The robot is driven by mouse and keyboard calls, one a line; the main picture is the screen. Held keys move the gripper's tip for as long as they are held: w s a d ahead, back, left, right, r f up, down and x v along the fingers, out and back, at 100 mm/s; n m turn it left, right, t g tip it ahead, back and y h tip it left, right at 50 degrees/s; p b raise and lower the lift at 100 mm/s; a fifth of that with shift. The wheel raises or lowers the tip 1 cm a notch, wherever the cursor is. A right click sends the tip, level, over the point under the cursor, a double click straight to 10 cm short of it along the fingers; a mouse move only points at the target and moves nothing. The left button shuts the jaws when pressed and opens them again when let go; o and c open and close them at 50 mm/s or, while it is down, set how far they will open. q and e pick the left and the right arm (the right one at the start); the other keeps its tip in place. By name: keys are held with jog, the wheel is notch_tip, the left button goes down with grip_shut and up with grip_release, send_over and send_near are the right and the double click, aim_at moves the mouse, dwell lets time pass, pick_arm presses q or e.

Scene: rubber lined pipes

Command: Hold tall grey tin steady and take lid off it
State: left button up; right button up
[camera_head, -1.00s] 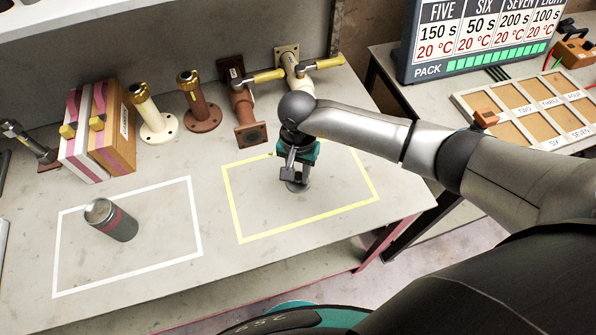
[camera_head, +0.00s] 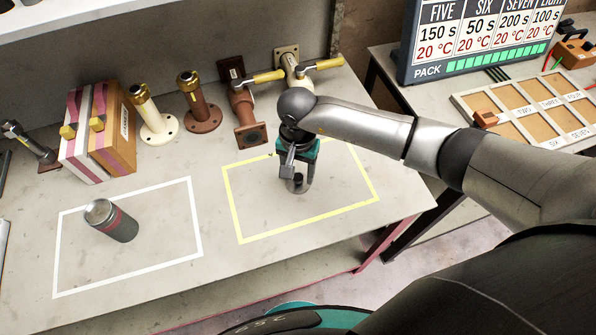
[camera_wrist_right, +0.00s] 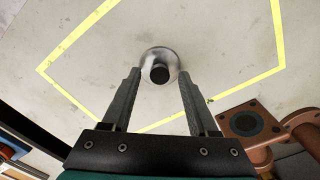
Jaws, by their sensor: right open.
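The tall grey tin (camera_head: 118,224) with a dull red band stands inside the white outline on the bench. Its top looks silvery; I cannot tell whether it is open or covered. A small round silvery piece with a black knob, which looks like the lid (camera_head: 298,187), sits inside the yellow outline. It also shows in the right wrist view (camera_wrist_right: 150,56). My right gripper (camera_head: 299,178) points down over it. In the right wrist view its two fingers (camera_wrist_right: 160,75) are apart, one on each side of the piece, with gaps visible. My left gripper is not in view.
Flanged pipes (camera_head: 199,108) and valves with yellow handles (camera_head: 270,76) stand along the back of the bench. A striped box (camera_head: 98,130) stands at the back left. The bench between the white and yellow outlines is clear. A compartment tray (camera_head: 530,105) lies on the right table.

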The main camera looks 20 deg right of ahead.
aim_at(298, 177)
notch_tip(298, 177, up, 11)
dwell(0.3)
